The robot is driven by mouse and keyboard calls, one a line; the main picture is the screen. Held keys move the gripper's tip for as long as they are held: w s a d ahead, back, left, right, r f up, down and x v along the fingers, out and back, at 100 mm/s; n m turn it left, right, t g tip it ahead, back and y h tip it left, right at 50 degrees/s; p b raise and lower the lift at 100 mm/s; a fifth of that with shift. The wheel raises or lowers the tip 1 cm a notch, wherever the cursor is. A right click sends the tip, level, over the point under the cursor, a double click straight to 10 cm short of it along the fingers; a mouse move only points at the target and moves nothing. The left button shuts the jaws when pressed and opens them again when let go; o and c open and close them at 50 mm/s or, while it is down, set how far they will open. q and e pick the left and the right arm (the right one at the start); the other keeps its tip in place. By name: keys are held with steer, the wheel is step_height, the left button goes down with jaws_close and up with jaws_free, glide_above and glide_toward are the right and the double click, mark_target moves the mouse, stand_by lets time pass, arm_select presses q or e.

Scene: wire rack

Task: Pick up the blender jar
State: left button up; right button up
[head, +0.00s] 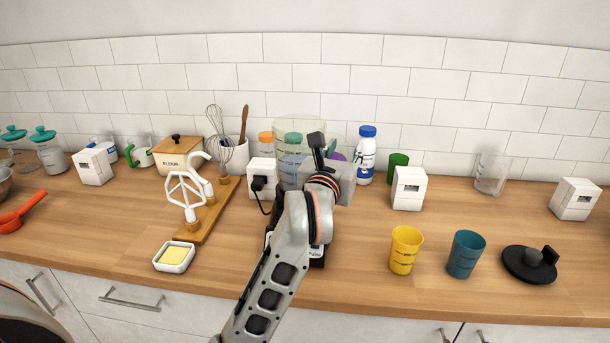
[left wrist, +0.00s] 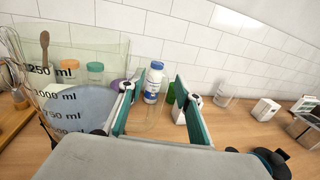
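The blender jar (head: 290,128) is a large clear vessel with dark measuring marks, standing upright at the middle of the counter. Its lower part is hidden behind my left arm. In the left wrist view the jar (left wrist: 75,95) fills the left side, close beside the left finger. My left gripper (head: 318,150) is in front of the jar's right side in the head view. In the left wrist view its teal-padded fingers (left wrist: 158,108) are apart. A faint clear curved edge shows between them; I cannot tell whether it is the jar's handle. My right gripper is not in view.
A black base (head: 316,256) shows partly behind my arm. A white bottle (head: 366,158) stands behind, right of my gripper. Yellow (head: 404,252) and blue (head: 465,255) cups stand at front right. A wooden board (head: 205,222) with beaters and a butter dish (head: 174,257) are left.

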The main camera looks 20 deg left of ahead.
arm_select(q)
jaws_close()
steer(key=shift+r, duration=0.25)
steer(key=shift+r, duration=0.2)
